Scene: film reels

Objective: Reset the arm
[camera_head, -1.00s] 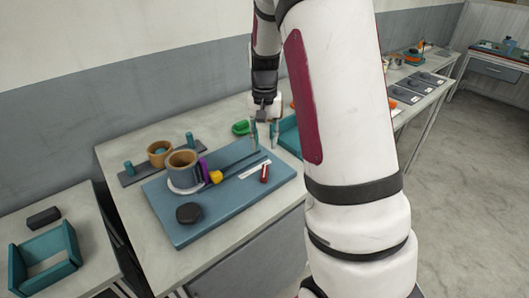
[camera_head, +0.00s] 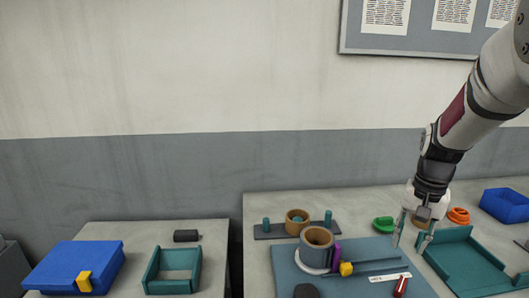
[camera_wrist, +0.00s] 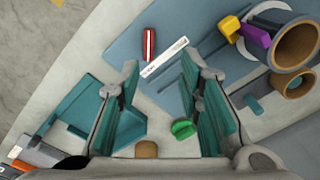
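My arm reaches in from the right in the head view. My gripper (camera_head: 411,238) points down above the table, near the right end of the blue-grey mat (camera_head: 345,284) and the left side of the teal open tray (camera_head: 466,262). Its two teal-padded fingers are spread apart. In the wrist view my gripper (camera_wrist: 160,95) is open, with nothing between the fingers but the mat and table below. The green piece (camera_wrist: 182,129) shows beside the right finger there.
On the mat stand a grey-and-tan reel (camera_head: 317,245), a purple piece (camera_head: 336,255), a yellow piece (camera_head: 346,268) and a red cylinder (camera_head: 401,287). A tan ring (camera_head: 297,222) sits on a pegged rack behind. A blue box (camera_head: 505,205) is far right. A gap separates the left table.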

